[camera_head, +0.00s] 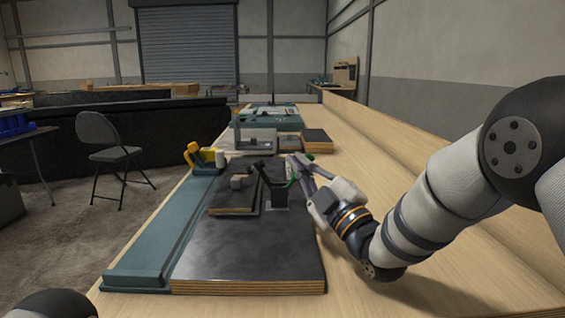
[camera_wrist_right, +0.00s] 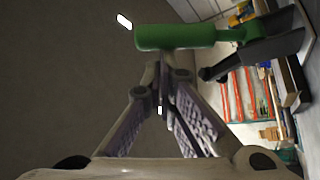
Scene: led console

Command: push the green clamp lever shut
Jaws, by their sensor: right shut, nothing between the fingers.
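The green clamp lever (camera_head: 293,183) shows as a small green patch beside a dark clamp block (camera_head: 275,195) on the black-topped board. In the right wrist view its green handle (camera_wrist_right: 180,37) lies across the picture, just beyond the fingertips. My right gripper (camera_head: 294,160) is shut and empty, at the lever's right side in the head view. In the right wrist view its fingertips (camera_wrist_right: 163,78) meet just below the handle; I cannot tell if they touch it. My gripper hides part of the lever in the head view. My left gripper is out of view.
The black-topped board (camera_head: 250,265) lies on a long wooden bench (camera_head: 430,270). A teal rail (camera_head: 165,235) runs along its left, with a yellow clamp (camera_head: 204,156) at the far end. Other fixtures stand farther back. The bench's right side is mostly clear.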

